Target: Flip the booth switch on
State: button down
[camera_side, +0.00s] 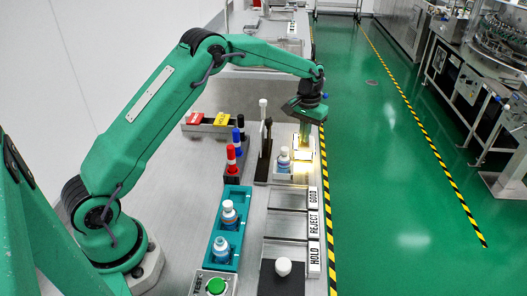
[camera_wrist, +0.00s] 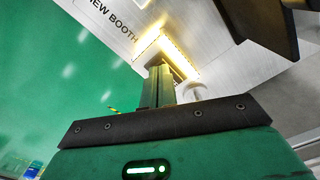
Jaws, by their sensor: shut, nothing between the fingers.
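The view booth (camera_side: 303,150) stands at the far end of the bench's right side, with a warm glow at its lit panel. A white bottle (camera_side: 284,160) with a dark label stands in it. My gripper (camera_side: 304,138) points down over the booth's lit part, fingers together and empty. In the wrist view the shut fingers (camera_wrist: 160,72) reach toward a bright light frame (camera_wrist: 160,46) beside the words "VIEW BOOTH". I cannot make out the switch itself; the fingers may cover it. Whether they touch the booth is unclear.
A teal rack (camera_side: 213,262) holds two bottles near the front. Trays marked GOOD, REJECT and HOLD (camera_side: 314,255) line the right edge. Red and blue markers (camera_side: 231,158) stand left of the booth. A green button (camera_side: 216,286) is at the front.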

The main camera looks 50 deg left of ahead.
jog(key=shift+r, duration=3.4)
jog(key=s+d+r+m+t, duration=0.1)
jog(key=s+d+r+t, duration=0.15)
jog(key=s+r, duration=1.3)
jog(key=s+d+f+m+t, duration=0.1)
jog(key=s+f+m+t, duration=0.1)
jog(key=s, duration=1.9)
jog(key=shift+f+t, duration=0.55)
jog(key=shift+f, duration=0.4)
